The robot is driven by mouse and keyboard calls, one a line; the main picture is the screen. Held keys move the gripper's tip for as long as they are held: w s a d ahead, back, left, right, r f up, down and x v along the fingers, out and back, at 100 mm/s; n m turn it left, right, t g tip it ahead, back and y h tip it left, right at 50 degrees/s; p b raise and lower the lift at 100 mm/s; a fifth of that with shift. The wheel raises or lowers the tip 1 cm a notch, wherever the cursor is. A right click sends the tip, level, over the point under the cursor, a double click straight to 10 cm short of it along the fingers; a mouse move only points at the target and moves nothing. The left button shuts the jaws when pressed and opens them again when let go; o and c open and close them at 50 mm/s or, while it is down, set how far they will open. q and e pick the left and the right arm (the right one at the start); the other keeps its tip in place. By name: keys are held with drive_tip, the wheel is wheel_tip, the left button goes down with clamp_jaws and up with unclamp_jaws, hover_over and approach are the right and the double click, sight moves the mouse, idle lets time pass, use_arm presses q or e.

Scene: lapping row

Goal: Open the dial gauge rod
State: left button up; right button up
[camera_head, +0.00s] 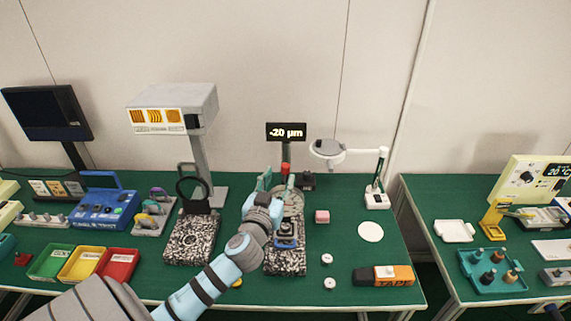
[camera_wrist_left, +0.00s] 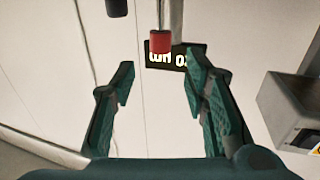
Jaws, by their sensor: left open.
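The dial gauge stand (camera_head: 286,152) rises from a speckled granite block (camera_head: 285,268) near the middle of the green bench, with a display reading -20 µm (camera_head: 286,132) at its top. A red knob (camera_head: 285,169) sits below the display, and it also shows in the left wrist view (camera_wrist_left: 160,41). My left gripper (camera_head: 271,184) is at the stand, just in front of the knob. In the left wrist view its teal fingers (camera_wrist_left: 160,88) are apart with nothing between them; the red knob is beyond their tips. My arm hides part of the gauge. My right gripper is not seen.
Another granite block (camera_head: 192,240) with a black ring stands left of my arm. Green, yellow and red trays (camera_head: 119,265) lie farther left. A gap separates the right bench.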

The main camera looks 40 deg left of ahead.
sight(286, 165)
use_arm(q)
drive_tip(key=x, duration=0.7)
drive_tip(key=shift+w+f, duration=0.1)
drive_tip(key=shift+w, duration=0.05)
drive_tip(key=shift+c, duration=0.6)
clamp_jaws()
